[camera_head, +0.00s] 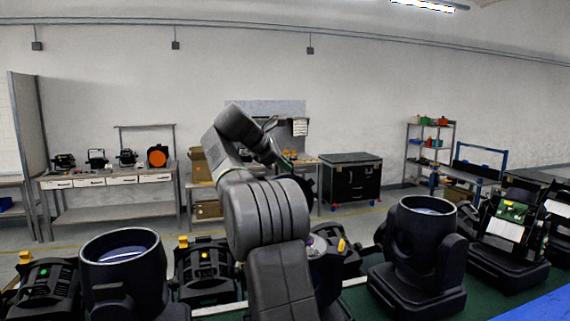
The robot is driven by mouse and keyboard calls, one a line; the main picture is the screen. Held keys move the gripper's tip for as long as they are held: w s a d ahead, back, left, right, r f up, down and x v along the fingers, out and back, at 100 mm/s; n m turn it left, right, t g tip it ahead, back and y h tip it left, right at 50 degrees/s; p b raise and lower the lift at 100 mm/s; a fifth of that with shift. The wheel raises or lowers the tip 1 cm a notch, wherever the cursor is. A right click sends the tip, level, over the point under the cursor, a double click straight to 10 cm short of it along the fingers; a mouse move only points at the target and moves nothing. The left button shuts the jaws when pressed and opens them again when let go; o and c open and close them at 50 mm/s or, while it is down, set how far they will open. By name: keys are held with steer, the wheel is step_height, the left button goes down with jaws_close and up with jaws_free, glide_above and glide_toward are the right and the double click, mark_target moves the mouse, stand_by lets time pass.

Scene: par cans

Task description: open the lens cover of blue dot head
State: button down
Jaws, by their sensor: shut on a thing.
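My arm rises through the middle, and its end, my gripper (287,163), is small and partly hidden by my own links. It is shut on a dark part (306,189), which looks like a lens cover, though I cannot tell its edges clearly. Below it, a black head (325,262) stands mostly behind my arm, with a small purple-blue dot (309,240) and a yellow tab. Other heads carry a green dot (44,272) and a yellow dot (204,256). I cannot see a plainer blue dot.
Large black heads with upright round openings stand at left (122,275) and right (425,255). A head with a green board (512,210) stands far right. Behind are a workbench (110,181), a black wheeled case (350,182) and a shelf rack (428,150).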

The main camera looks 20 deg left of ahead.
steer(key=shift+w+a+f+g, duration=0.3)
steer(key=shift+w+f, duration=0.25)
steer(key=c, duration=1.5)
jaws_free()
steer(key=shift+f, duration=0.1)
steer(key=shift+c, duration=0.2)
steer(key=shift+s+a+r, duration=0.2)
steer(key=shift+s+r, duration=0.1)
steer(key=shift+r, duration=0.25)
steer(key=v, duration=1.1)
steer(key=shift+s+a, duration=0.1)
steer(key=shift+a, duration=0.05)
